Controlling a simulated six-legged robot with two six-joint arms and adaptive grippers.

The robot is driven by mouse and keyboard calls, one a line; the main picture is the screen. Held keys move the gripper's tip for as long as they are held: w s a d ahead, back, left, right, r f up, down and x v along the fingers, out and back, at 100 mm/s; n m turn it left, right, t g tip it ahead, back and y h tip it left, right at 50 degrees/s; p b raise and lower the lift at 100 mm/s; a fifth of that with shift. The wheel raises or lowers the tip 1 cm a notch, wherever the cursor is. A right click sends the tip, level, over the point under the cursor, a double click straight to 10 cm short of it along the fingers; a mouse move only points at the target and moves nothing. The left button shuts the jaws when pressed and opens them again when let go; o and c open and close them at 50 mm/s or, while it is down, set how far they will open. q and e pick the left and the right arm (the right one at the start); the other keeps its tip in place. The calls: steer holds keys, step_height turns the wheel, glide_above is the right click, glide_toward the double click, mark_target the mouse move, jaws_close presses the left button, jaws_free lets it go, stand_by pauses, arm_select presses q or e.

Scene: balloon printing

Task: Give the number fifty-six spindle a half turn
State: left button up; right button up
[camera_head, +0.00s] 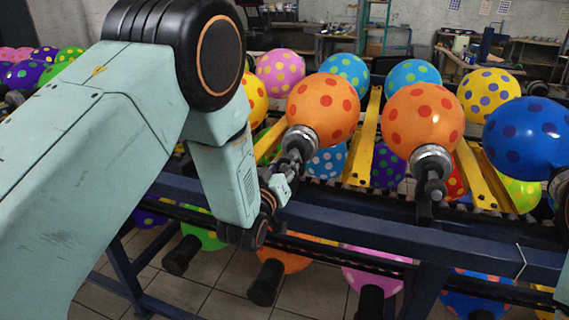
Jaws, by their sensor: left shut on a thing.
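My left arm comes in from the left, and its gripper (289,170) is shut on the dark rear end of a spindle (300,141). That spindle carries an orange balloon with red dots (323,108). A second spindle (432,164), to the right, carries another orange balloon with red dots (422,118) and stands free of my gripper. No number is readable on any spindle, so I cannot tell which is fifty-six. The fingers partly cover the held spindle's end. My right gripper is not in view.
A dark blue rail (400,228) runs across in front of the spindles. Yellow bars (366,140) stand between them. A blue balloon (526,134) is at the right, and more balloons hang below the rail. Shelves and workbenches are at the back.

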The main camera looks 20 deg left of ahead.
arm_select(q)
steer(key=m, duration=0.5)
steer(key=shift+d+m+p, duration=0.1)
steer(key=shift+m+p, duration=0.2)
steer(key=m, duration=0.4)
steer(key=shift+w+m, duration=0.1)
steer(key=shift+m, duration=0.3)
steer(key=shift+r+m, duration=0.1)
steer(key=shift+m, duration=0.2)
steer(key=o, duration=1.1)
steer(key=shift+w, duration=0.1)
steer(key=shift+o, duration=0.2)
steer(key=shift+s, duration=0.25)
